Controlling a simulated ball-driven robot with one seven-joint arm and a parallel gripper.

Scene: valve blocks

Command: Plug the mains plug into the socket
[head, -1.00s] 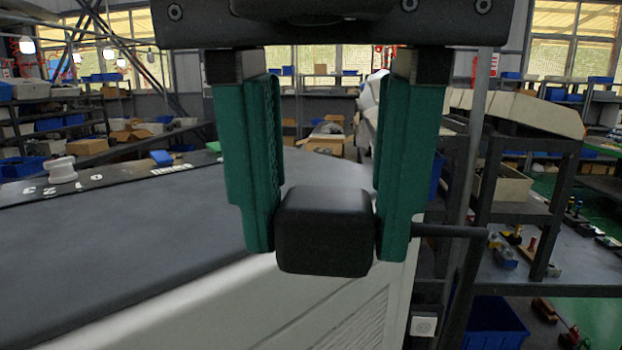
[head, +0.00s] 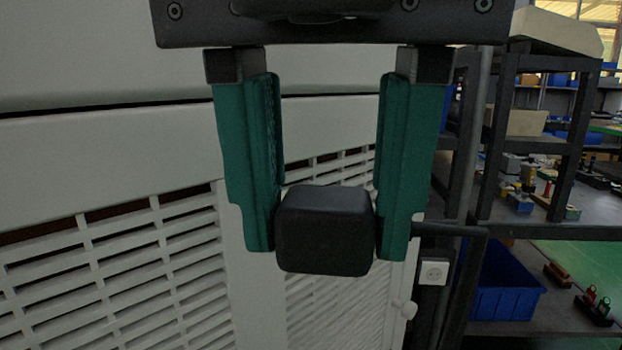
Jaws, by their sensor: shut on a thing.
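My gripper (head: 325,232) hangs in the upper middle of the head view, its two green fingers pointing down. It is shut on a black block-shaped body, the mains plug (head: 325,232), held between the fingertips. The plug's pins do not show. A white socket (head: 434,272) with a round face sits on a dark upright to the lower right of the plug. The plug is apart from the socket in the picture.
A white slatted cabinet (head: 110,270) fills the left and middle behind my gripper, with a small knob (head: 409,310) at its right edge. A dark shelf rack (head: 560,150) stands at right, with a blue bin (head: 505,282) low down.

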